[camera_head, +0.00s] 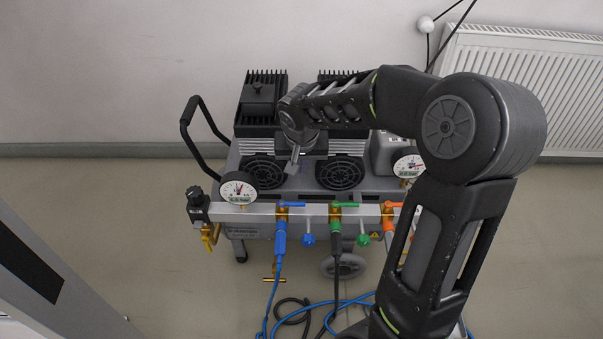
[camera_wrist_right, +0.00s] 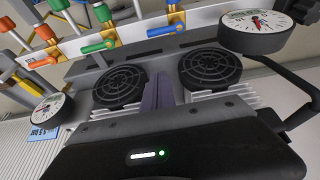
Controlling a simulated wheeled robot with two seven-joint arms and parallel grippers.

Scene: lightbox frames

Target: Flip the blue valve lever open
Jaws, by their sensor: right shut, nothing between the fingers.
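The blue valve lever (camera_head: 293,204) sits on top of the brass valve at the left of the silver manifold bar (camera_head: 258,213). It points right, along the bar and crosswise to the blue hose fitting (camera_head: 280,238) below it. The blue lever also shows at the top of the right wrist view (camera_wrist_right: 166,29). My right gripper (camera_head: 292,165) hangs above the compressor's fan grilles, behind the bar and apart from the lever. Its fingers are shut and empty, and show in the right wrist view (camera_wrist_right: 158,95). My left gripper is not in view.
A green lever (camera_head: 345,204) and an orange lever (camera_head: 391,205) sit further right on the bar. A pressure gauge (camera_head: 238,189) stands left of the blue lever, and another gauge (camera_head: 408,166) at the right. Blue and black hoses (camera_head: 293,316) trail below. My right arm covers the bar's right end.

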